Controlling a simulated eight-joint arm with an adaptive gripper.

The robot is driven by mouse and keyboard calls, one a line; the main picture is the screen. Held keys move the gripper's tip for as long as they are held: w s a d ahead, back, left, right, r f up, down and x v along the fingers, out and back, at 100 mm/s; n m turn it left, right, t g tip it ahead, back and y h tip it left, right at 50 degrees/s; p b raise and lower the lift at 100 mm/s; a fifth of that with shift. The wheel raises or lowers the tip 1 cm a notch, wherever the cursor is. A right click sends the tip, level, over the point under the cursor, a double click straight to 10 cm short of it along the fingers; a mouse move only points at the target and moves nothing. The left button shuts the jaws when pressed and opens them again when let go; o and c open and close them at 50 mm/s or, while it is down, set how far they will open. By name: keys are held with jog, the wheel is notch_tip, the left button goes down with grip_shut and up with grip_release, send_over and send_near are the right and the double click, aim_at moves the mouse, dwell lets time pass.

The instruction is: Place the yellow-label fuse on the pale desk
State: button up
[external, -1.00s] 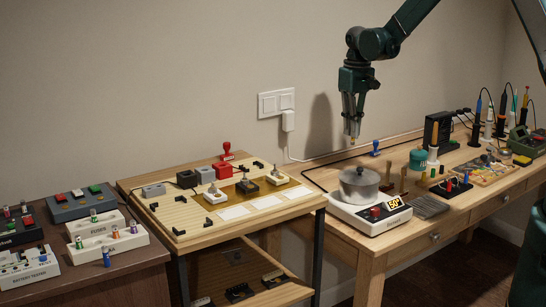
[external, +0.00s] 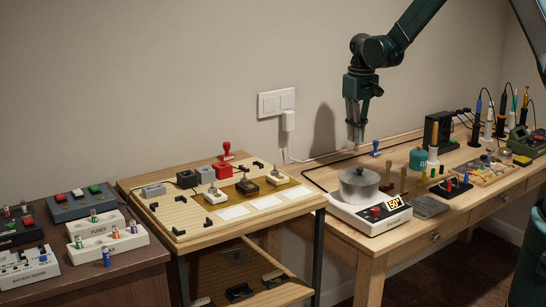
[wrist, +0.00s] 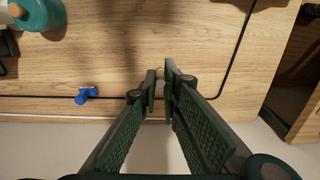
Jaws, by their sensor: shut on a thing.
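My gripper (external: 356,146) points down over the back part of the pale desk (external: 400,217), behind the pot. It is shut on the yellow-label fuse, which is mostly hidden between the fingers; in the wrist view only a small pale end of the fuse (wrist: 160,72) shows between the fingertips. The yellow label is not visible now. In the wrist view the pale wood lies below the fingertips, with a black cable running across it. The height of the fuse above the wood is hard to tell.
A black cable (wrist: 225,75) lies on the wood. Wood in the wrist view's middle is bare.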

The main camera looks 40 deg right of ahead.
aim_at(357, 146)
jog(key=shift+f, duration=2.05)
jog(key=shift+f, duration=0.1)
jog(key=shift+f, duration=1.75)
jog(key=shift+f+b, duration=0.25)
jog(key=shift+b, duration=0.15)
jog(key=o, duration=0.7)
jog(key=shift+r, duration=0.1)
jog(key=shift+r, duration=0.1)
notch_tip(357, 146, up, 12)
jog(key=shift+f+p, duration=0.1)
jog(key=shift+p, duration=0.45)
